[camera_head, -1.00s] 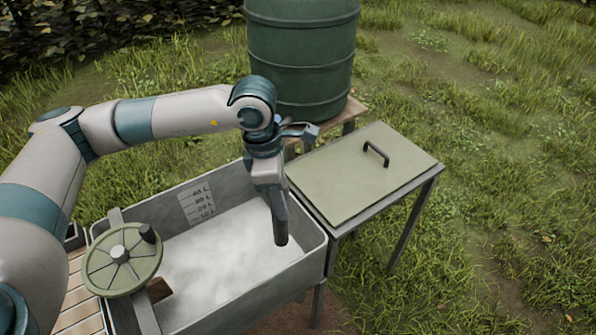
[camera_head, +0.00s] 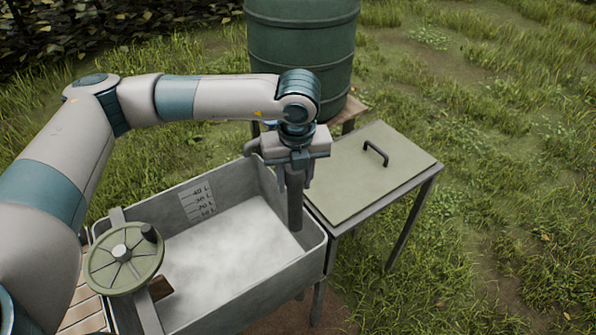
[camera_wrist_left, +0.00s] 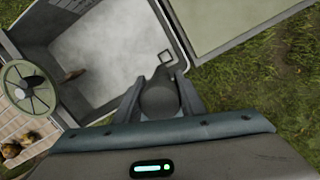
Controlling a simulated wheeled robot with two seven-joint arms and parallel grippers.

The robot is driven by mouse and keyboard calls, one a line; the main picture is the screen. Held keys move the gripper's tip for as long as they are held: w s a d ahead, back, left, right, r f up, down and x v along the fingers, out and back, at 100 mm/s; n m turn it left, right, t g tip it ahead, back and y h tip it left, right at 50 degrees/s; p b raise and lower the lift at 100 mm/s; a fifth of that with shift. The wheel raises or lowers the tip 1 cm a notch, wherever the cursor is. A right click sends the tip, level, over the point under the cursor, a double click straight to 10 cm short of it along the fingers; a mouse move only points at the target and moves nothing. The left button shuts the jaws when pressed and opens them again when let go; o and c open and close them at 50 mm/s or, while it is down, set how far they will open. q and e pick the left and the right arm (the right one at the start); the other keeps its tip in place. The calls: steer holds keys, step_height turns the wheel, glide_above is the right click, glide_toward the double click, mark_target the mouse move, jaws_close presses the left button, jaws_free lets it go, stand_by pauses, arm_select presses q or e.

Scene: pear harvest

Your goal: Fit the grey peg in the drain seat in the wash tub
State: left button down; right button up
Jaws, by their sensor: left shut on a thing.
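The grey peg (camera_head: 295,212) is a dark upright cylinder held by my left gripper (camera_head: 293,178) over the right end of the wash tub (camera_head: 248,284). In the left wrist view my left gripper (camera_wrist_left: 158,92) is shut around the round top of the peg (camera_wrist_left: 158,102). The wash tub (camera_wrist_left: 104,107) is grey, with a pale cloudy floor. I cannot tell whether the peg's lower end touches the floor. My right gripper is not in view.
A green handwheel (camera_head: 124,258) sits on the tub's left side. A side table with a green lid (camera_head: 362,175) and a black handle stands right of the tub. A green barrel (camera_head: 302,60) stands behind. Crated fruit (camera_wrist_left: 12,149) shows in the wrist view.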

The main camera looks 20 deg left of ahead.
arm_select(q)
steer(key=n, duration=0.2)
steer(key=w+n, duration=0.1)
steer(key=n, duration=0.2)
steer(key=w+n, duration=0.1)
steer(key=n, duration=0.1)
steer(key=shift+d+r+g+y, duration=0.15)
steer(key=shift+r+g+y, duration=0.15)
steer(key=shift+g, duration=0.1)
steer(key=shift+f, duration=0.15)
